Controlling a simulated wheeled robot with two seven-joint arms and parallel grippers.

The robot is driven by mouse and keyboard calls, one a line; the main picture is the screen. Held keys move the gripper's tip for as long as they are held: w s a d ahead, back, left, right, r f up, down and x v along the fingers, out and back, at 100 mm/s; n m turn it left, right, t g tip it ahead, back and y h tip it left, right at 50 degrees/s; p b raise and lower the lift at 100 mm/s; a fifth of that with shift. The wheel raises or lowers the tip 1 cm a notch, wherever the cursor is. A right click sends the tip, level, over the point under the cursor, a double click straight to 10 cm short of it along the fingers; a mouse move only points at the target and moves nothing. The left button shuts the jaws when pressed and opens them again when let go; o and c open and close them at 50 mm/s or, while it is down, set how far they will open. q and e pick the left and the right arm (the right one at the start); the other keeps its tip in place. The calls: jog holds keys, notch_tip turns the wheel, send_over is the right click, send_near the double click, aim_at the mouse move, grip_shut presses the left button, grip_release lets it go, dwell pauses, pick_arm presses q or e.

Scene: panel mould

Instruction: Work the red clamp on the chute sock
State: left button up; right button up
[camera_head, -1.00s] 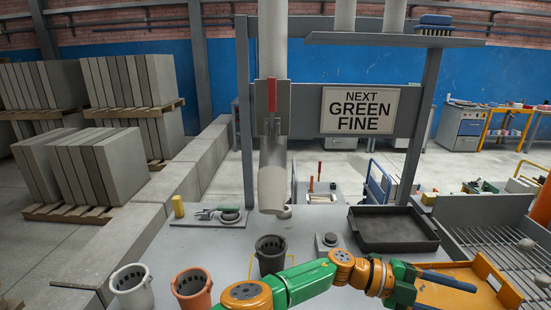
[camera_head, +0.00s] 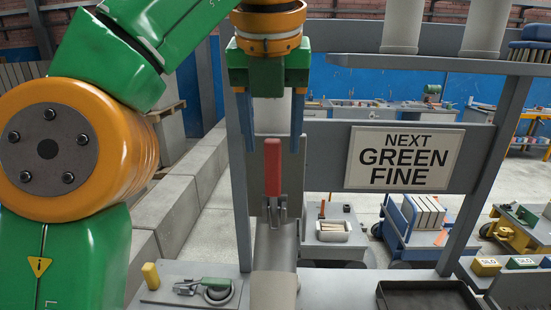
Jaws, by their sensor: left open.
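The red clamp (camera_head: 272,166) is an upright red handle on a grey metal plate, fixed on the front of the chute. The chute sock (camera_head: 274,285) hangs below it as a grey tube running down to the lower edge of the view. My left gripper (camera_head: 271,142) points down from above, with its two blue fingers apart, one on each side of the chute. The fingertips are level with the upper part of the red handle. Whether they touch anything cannot be told. My right gripper does not show.
A sign (camera_head: 404,158) reading "NEXT GREEN FINE" hangs on the frame to the right. A black tray (camera_head: 428,297) lies at lower right.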

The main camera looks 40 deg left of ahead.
aim_at(273, 169)
pick_arm(q)
jog(key=shift+w+a+f, duration=0.15)
jog(key=shift+w+f, duration=0.05)
jog(key=shift+f, duration=0.55)
jog(key=shift+s+f, duration=0.1)
jog(key=shift+s, duration=0.1)
jog(key=x, duration=0.4)
jog(key=shift+f, duration=0.15)
jog(key=shift+w+f, duration=0.15)
jog(key=shift+w, duration=0.15)
jog(key=shift+s, duration=0.2)
jog(key=shift+c, duration=0.9)
jog(key=shift+s, duration=0.1)
grip_shut()
